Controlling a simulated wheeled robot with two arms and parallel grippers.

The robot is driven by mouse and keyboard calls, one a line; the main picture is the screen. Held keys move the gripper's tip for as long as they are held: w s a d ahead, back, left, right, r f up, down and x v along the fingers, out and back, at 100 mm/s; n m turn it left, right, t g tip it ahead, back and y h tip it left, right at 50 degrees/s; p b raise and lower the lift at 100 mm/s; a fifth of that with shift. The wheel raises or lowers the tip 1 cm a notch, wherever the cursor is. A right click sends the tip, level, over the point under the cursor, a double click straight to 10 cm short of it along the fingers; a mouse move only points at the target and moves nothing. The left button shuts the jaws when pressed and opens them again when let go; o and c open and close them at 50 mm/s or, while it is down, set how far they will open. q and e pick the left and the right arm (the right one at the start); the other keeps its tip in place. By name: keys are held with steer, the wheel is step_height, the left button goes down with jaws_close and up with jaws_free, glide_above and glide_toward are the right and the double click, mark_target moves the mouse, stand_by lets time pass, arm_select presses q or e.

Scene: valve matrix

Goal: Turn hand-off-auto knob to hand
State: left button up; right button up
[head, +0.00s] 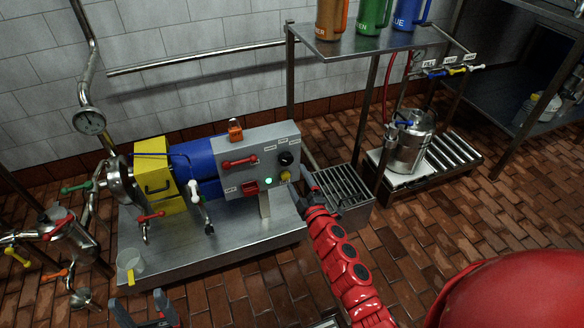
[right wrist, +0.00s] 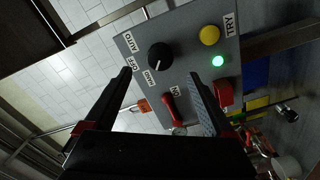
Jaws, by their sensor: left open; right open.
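The black hand-off-auto knob (head: 286,158) is on the grey control panel (head: 232,148), near its upper right corner. In the right wrist view the knob (right wrist: 160,57) has AUTO, OFF and HAND labels beside it; its pointer setting is too small to tell surely. My right gripper (head: 305,188) is just right of the panel. Its open fingers (right wrist: 160,76) are spread wide in the wrist view, the knob lying ahead between their tips, apparently untouched. My left gripper (head: 142,306) is open and empty at the bottom left, away from the panel.
The panel also has a yellow button (right wrist: 209,35), a lit green lamp (right wrist: 218,61), a red handle (right wrist: 172,107) and a red switch (right wrist: 225,92). An orange padlock (head: 235,130) is on top. A grated stand (head: 342,187) stands right of the panel.

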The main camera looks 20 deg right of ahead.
steer(key=s, duration=0.8)
steer(key=shift+s+d+p, duration=0.15)
steer(key=shift+s+p, duration=0.15)
